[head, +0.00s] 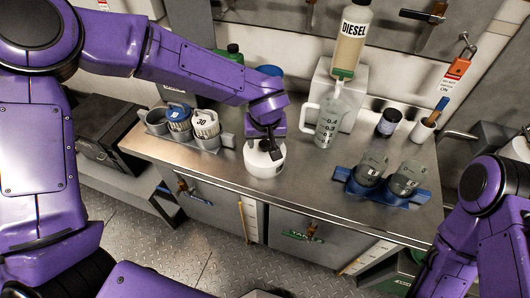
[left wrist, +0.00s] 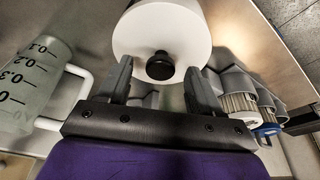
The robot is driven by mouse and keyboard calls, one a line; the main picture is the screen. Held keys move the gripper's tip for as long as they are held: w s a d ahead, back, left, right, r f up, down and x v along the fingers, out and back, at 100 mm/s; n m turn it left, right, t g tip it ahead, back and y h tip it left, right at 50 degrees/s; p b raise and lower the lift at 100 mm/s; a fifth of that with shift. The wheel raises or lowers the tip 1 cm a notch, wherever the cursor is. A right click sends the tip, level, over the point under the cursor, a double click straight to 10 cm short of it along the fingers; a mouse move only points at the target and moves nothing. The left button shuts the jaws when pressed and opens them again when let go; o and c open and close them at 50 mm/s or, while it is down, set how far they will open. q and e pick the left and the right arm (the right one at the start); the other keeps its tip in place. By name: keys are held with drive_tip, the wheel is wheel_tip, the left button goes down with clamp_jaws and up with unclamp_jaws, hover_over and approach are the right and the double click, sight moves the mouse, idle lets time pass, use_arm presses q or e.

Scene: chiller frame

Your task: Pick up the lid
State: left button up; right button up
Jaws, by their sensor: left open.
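The lid (left wrist: 160,28) is a white round top with a black knob (left wrist: 160,66) in the left wrist view. In the head view a white round container (head: 264,163) stands near the front edge of the steel counter, its top partly hidden by my left gripper (head: 268,143). My left gripper points down over it. In the left wrist view its open fingers (left wrist: 158,70) stand on either side of the knob, with gaps to both sides. Whether the fingertips are level with the knob I cannot tell. My right arm is at the lower right; its gripper is out of view.
A clear measuring jug (head: 329,122) stands right of the container. A rack (head: 226,140) with several filter cups stands to the left. A blue holder (head: 384,190) with two grey cups is at the right. The counter front is clear.

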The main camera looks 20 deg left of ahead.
use_arm(q)
clamp_jaws()
